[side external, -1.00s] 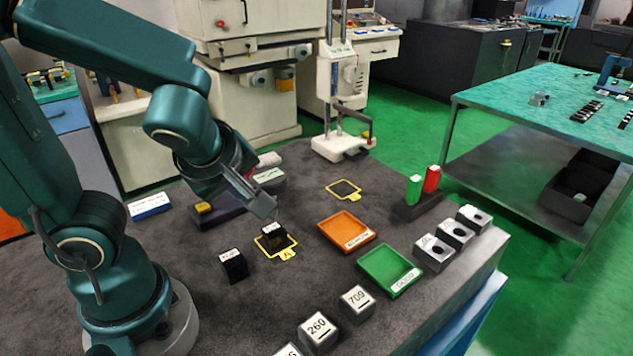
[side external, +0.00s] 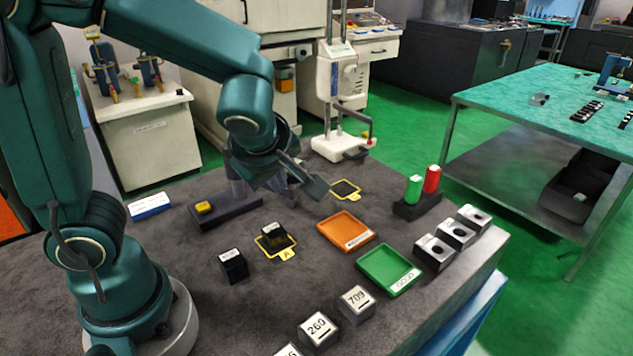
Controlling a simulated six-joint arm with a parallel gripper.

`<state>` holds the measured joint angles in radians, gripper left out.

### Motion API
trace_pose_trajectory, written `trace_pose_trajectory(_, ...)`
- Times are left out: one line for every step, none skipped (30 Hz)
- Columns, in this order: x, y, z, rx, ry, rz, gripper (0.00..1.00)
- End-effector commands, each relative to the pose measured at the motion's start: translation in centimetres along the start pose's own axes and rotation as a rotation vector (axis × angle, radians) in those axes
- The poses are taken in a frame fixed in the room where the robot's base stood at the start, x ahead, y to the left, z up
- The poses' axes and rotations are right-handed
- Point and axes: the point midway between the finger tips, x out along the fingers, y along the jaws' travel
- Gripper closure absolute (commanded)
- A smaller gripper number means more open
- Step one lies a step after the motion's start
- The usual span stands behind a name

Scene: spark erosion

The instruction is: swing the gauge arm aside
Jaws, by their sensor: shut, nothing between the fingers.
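A white gauge stand (side external: 340,147) with upright posts stands at the back of the dark work table. A dark arm (side external: 352,113) reaches right from its posts, with a red-tipped end (side external: 369,141) hanging low; I take this to be the gauge arm. My gripper (side external: 316,188) is shut and empty. It is in front of the stand and lower in the picture, near the yellow-framed empty pad (side external: 345,190), and appears apart from the gauge arm. My wrist hides part of the table behind it.
A black block (side external: 273,235) sits on the yellow frame marked A, beside another black block (side external: 233,266). An orange tray (side external: 322,232), a green tray (side external: 364,265), a holder with green and red cylinders (side external: 417,208) and several metal blocks (side external: 433,252) occupy the right side.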

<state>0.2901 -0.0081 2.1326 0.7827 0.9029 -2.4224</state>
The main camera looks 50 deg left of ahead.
Motion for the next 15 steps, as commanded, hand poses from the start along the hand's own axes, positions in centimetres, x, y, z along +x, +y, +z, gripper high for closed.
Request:
trace_pose_trajectory(0.4,0.8,0.2,-0.032,0.021,-0.021,1.0)
trace_pose_trajectory(0.6,1.2,0.3,-0.055,0.033,-0.032,1.0)
trace_pose_trajectory(0.9,1.8,0.3,-0.072,0.041,-0.04,1.0)
trace_pose_trajectory(1.1,2.1,0.3,-0.071,0.04,-0.038,1.0)
trace_pose_trajectory(1.3,2.5,0.3,-0.07,0.039,-0.038,1.0)
trace_pose_trajectory(1.5,3.1,0.3,-0.071,0.039,-0.037,1.0)
trace_pose_trajectory(1.7,3.4,0.3,-0.07,0.039,-0.038,1.0)
trace_pose_trajectory(2.0,3.9,0.4,-0.09,0.05,-0.049,1.0)
trace_pose_trajectory(2.2,4.3,0.4,-0.119,0.065,-0.064,1.0)
trace_pose_trajectory(2.5,4.7,0.3,-0.137,0.076,-0.075,1.0)
trace_pose_trajectory(2.7,5.0,0.3,-0.156,0.086,-0.084,1.0)
trace_pose_trajectory(2.9,5.5,0.2,-0.182,0.099,-0.098,1.0)
trace_pose_trajectory(3.1,5.8,0.1,-0.201,0.109,-0.108,1.0)
trace_pose_trajectory(3.4,6.1,0.1,-0.219,0.118,-0.118,1.0)
trace_pose_trajectory(3.6,6.5,0.0,-0.241,0.131,-0.131,1.0)
